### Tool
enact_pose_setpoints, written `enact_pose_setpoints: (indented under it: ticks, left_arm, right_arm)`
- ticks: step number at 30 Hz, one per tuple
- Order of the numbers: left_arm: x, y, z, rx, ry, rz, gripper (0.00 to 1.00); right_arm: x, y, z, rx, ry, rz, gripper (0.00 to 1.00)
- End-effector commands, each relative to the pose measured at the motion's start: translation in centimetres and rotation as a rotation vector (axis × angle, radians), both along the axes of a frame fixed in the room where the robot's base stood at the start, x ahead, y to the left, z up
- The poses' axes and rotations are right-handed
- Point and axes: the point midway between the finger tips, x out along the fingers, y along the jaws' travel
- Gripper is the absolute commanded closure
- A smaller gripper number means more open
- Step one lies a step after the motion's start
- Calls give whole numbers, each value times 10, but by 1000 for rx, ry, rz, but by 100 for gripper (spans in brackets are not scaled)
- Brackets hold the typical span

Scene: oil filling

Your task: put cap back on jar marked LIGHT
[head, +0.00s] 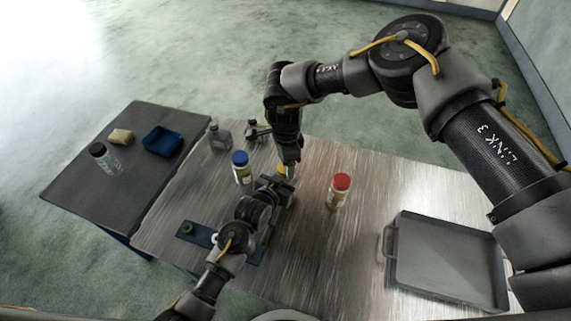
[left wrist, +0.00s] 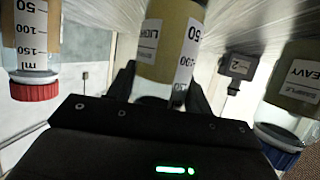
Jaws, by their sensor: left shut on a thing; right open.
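My right gripper (head: 290,170) is open, pointing down just above and beside the jar. A green round piece (head: 188,228) and a white piece (head: 214,238) sit on a blue board (head: 203,239); I cannot tell whether either is the cap.
A red-capped jar (head: 339,190) stands right of the grippers, a blue-capped jar (head: 241,168) left. A grey tray (head: 445,262) lies at right. The dark side table holds a blue bin (head: 162,141), a sponge (head: 121,136) and a bottle (head: 105,160).

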Motion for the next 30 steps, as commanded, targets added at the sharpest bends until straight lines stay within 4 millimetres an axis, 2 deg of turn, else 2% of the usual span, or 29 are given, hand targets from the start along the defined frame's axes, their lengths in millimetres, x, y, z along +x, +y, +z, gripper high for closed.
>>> enact_pose_setpoints:
  ticks: [3, 6, 13, 19, 30]
  left_arm:
    - [0, 0, 0, 0, 0, 0, 100]
    - [0, 0, 0, 0, 0, 0, 100]
    - [0, 0, 0, 0, 0, 0, 100]
    - [0, 0, 0, 0, 0, 0, 100]
    - [0, 0, 0, 0, 0, 0, 100]
  right_arm:
    - [1, 0, 17, 1, -2, 1, 36]
    - [0, 0, 26, 0, -1, 2, 36]
    - [0, 0, 27, -1, 0, 1, 36]
    - [0, 0, 27, -1, 0, 1, 11]
    - [0, 0, 33, -1, -1, 1, 10]
